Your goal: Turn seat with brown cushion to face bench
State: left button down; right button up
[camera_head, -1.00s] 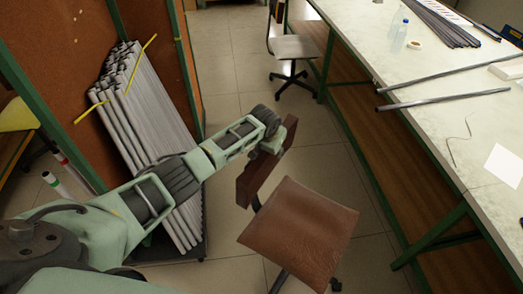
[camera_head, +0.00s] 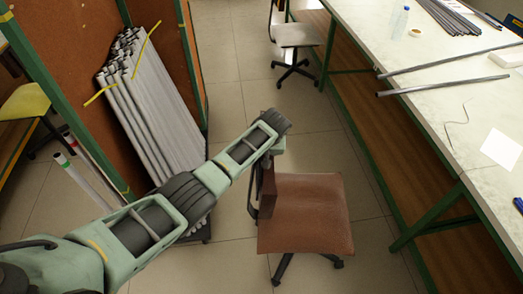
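The seat with the brown cushion (camera_head: 306,215) stands on the floor left of the bench (camera_head: 440,125). Its brown backrest (camera_head: 266,190) is at the cushion's left side and shows nearly edge-on, so the seat's open front points right, toward the bench. My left arm reaches in from the left, and my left gripper (camera_head: 277,147) is at the top of the backrest. The arm's end partly hides the gripper and the backrest, and I cannot see whether its fingers are closed on it. My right gripper is not in view.
A grey swivel chair (camera_head: 296,36) stands farther back beside the bench. A rack of grey rods (camera_head: 155,105) leans against a brown panel at left. Rods, a bottle (camera_head: 400,22) and paper (camera_head: 501,149) lie or stand on the bench.

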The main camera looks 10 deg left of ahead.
pick_arm(q)
jog(key=shift+d, duration=0.15)
dwell(0.8)
jog(key=c, duration=1.1)
grip_release()
jog(key=v, duration=1.2)
jog(key=shift+c, duration=0.3)
